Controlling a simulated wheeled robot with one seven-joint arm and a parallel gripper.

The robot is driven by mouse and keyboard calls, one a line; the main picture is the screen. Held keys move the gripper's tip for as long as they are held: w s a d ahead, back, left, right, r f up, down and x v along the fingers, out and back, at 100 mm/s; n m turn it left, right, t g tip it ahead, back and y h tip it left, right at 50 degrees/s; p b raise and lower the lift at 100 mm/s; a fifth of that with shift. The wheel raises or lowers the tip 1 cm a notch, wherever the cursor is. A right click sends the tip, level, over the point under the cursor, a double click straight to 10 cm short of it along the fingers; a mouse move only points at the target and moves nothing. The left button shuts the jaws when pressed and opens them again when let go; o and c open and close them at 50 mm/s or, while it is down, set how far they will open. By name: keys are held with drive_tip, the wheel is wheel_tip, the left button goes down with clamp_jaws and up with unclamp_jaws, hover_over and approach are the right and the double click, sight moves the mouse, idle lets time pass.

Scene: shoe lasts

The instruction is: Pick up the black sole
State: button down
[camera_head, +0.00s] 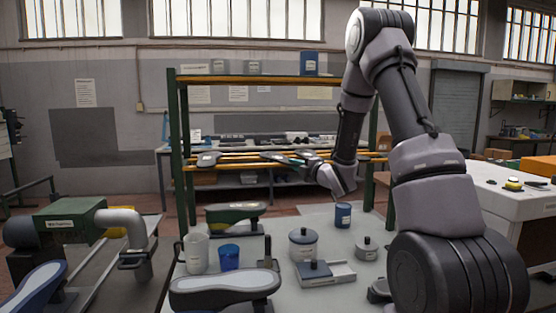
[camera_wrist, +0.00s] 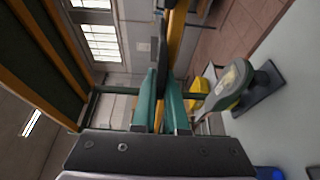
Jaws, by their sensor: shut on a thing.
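My gripper (camera_head: 293,158) reaches left along the yellow rail of the rack, with its teal fingers closed. A thin dark sole (camera_head: 270,156) shows at the fingertips, level with the rail. In the wrist view the gripper (camera_wrist: 161,80) is shut with the dark sole (camera_wrist: 163,45) seen nearly edge-on between and beyond the fingers. The fingers hide part of it, and I cannot tell whether it still touches the rail.
The green and yellow rack (camera_head: 178,150) stands behind the grey table (camera_head: 400,215). On the table are a green last (camera_head: 235,212), a white-topped last (camera_head: 225,284), a white mug (camera_head: 195,253), a blue cup (camera_head: 229,257), a lidded pot (camera_head: 303,244) and a blue can (camera_head: 343,215).

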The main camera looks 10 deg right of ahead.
idle(0.3)
wheel_tip(320, 180, up, 10)
idle(0.4)
idle(0.4)
